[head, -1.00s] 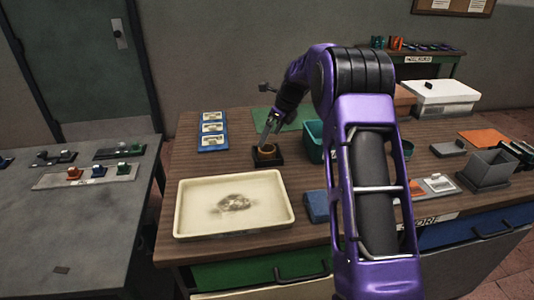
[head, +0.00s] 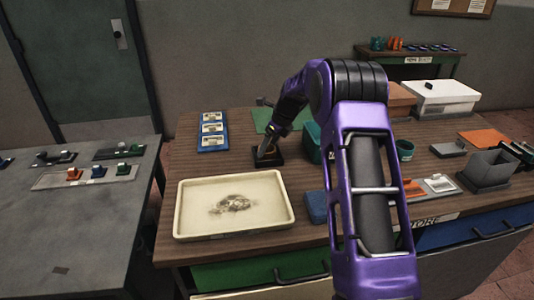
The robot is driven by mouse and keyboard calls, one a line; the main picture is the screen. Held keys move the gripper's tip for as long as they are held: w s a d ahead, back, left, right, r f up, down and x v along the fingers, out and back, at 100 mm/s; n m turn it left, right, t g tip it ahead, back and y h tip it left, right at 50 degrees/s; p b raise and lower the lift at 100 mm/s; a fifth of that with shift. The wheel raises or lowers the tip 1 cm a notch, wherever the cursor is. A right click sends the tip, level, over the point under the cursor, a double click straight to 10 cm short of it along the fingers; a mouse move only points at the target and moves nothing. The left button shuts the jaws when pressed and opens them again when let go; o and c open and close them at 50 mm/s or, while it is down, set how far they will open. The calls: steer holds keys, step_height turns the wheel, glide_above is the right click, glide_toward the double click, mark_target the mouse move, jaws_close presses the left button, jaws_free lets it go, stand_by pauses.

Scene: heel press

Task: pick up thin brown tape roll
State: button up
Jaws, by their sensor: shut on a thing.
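My gripper (head: 266,148) points down at the small black square base (head: 268,161) on the wooden table, behind the cream tray. It is shut on the thin brown tape roll (head: 270,153), which shows only as a small brown patch at the fingertips. The gripper hides most of the roll. I cannot tell whether the roll still touches the base.
The cream tray (head: 184,221) with a dark stain lies in front. A teal bin (head: 312,142) stands close on the right. A green cup (head: 405,149) stands beyond my arm.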

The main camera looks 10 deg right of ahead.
step_height(320, 180, up, 13)
steer(key=p, duration=0.1)
stand_by(0.8)
steer(key=shift+d, duration=0.15)
